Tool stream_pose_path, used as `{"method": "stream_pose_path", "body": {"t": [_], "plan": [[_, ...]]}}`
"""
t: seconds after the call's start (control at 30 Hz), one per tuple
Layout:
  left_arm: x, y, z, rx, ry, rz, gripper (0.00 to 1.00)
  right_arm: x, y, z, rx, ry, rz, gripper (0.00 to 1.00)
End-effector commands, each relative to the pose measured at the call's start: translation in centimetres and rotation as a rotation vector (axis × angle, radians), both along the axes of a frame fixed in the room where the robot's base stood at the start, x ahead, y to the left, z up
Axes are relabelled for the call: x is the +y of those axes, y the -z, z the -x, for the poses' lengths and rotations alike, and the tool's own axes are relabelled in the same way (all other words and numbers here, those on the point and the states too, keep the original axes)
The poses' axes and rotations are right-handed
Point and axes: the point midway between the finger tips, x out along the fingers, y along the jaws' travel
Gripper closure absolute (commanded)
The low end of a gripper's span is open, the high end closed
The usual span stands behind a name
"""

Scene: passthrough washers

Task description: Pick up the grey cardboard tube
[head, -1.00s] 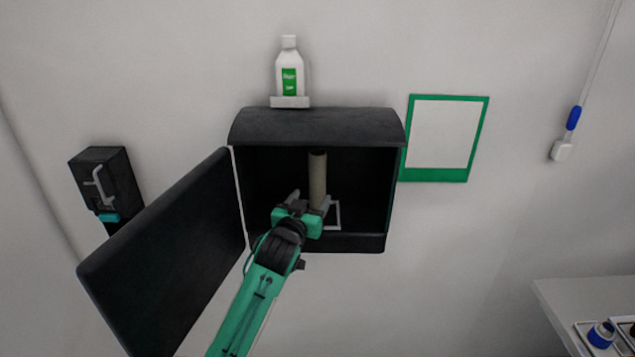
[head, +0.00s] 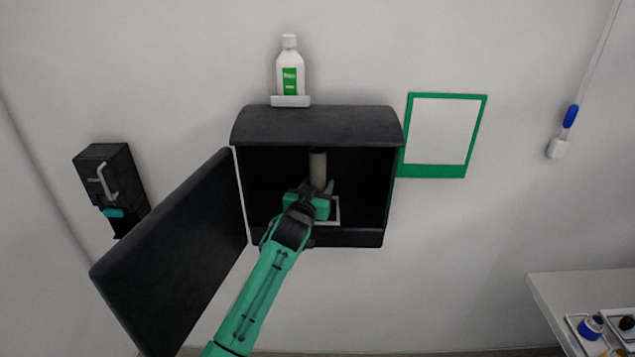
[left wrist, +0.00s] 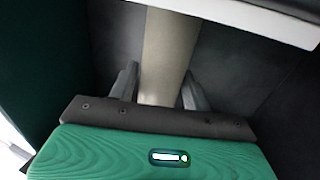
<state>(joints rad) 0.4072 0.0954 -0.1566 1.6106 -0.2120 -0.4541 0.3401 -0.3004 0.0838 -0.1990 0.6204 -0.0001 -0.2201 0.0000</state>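The grey cardboard tube (head: 318,167) stands upright inside the open black wall cabinet (head: 318,127). Its lower part is hidden behind my left gripper in the head view. My left gripper (head: 318,188) is inside the cabinet, in front of the tube. In the left wrist view the tube (left wrist: 168,55) runs between the two fingers of the gripper (left wrist: 160,92). The fingers are open, with a gap showing on each side of the tube. My right gripper is in neither view.
The cabinet door (head: 175,250) hangs open on the left. A white bottle (head: 290,72) stands above the cabinet. A white-edged frame (head: 338,210) lies on the cabinet floor. A black dispenser (head: 110,187) and a green-framed panel (head: 440,172) are on the wall. A table (head: 550,292) stands at right.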

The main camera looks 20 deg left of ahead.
Motion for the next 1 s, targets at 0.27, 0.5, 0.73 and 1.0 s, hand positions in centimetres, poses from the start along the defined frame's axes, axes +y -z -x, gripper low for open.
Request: {"method": "stream_pose_path", "body": {"t": [0.27, 0.5, 0.73, 1.0], "plan": [[0.0, 0.0, 0.0, 0.0, 0.0, 0.0, 0.83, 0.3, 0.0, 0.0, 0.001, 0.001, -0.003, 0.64], [0.0, -0.3, 0.0, -0.001, 0.0, 0.001, 0.83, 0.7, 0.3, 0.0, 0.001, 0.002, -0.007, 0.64], [0.0, -2.2, 0.0, -0.006, 0.0, 0.001, 0.83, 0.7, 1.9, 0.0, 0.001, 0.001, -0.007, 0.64], [0.0, -3.0, 4.3, -0.002, 0.001, 0.001, 0.83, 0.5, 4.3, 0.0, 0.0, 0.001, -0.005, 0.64]]}}
